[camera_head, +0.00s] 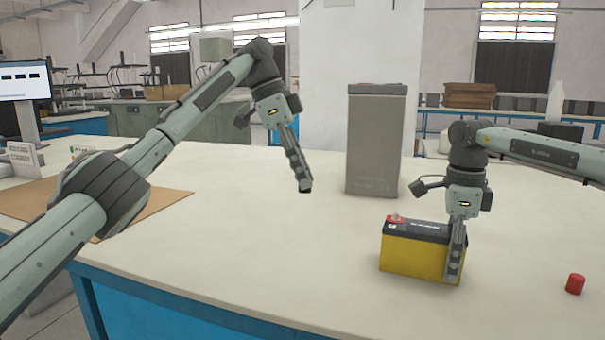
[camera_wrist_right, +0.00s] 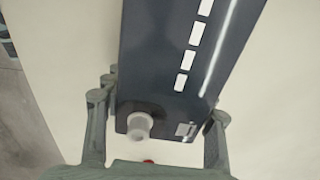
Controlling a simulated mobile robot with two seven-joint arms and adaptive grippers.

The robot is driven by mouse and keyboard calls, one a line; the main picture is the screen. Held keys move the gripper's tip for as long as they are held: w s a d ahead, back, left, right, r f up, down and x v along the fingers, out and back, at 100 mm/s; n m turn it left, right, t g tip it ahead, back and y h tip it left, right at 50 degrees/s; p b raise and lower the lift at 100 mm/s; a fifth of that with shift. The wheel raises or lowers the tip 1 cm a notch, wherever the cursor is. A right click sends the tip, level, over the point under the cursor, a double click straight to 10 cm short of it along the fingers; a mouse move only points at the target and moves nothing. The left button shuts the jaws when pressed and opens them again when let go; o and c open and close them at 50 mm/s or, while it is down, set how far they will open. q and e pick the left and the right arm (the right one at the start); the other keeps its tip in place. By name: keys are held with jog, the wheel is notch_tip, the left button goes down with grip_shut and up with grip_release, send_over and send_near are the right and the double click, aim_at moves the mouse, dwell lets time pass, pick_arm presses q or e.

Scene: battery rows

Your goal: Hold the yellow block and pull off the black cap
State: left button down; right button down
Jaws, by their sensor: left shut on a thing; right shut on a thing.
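The yellow block (camera_head: 412,257) is a battery with a dark top, standing upright on the table. My right gripper (camera_head: 454,272) is shut on its right end, with fingers on both sides. The right wrist view shows its dark top (camera_wrist_right: 160,60) and a bare pale post (camera_wrist_right: 139,123) in a dark ring between the fingers. The other post (camera_head: 395,218), in a red ring, is at its left end. My left gripper (camera_head: 304,188) is raised well left of the block, shut on a small black piece, apparently the black cap, mostly hidden at its fingertips.
A red cap (camera_head: 575,284) lies on the table at the right. A tall grey container (camera_head: 376,140) stands behind the block. A brown mat (camera_head: 150,203) and a monitor (camera_head: 25,82) are at the left. The middle of the white table (camera_head: 270,245) is clear.

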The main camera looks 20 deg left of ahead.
pick_arm(q)
jog(key=shift+r, duration=0.15)
pick_arm(e)
jog(key=shift+a, duration=0.1)
pick_arm(q)
jog(key=shift+r, duration=2.3)
pick_arm(e)
jog(key=shift+c, duration=2.4)
grip_release()
jog(key=shift+r, duration=0.1)
notch_tip(320, 180, up, 12)
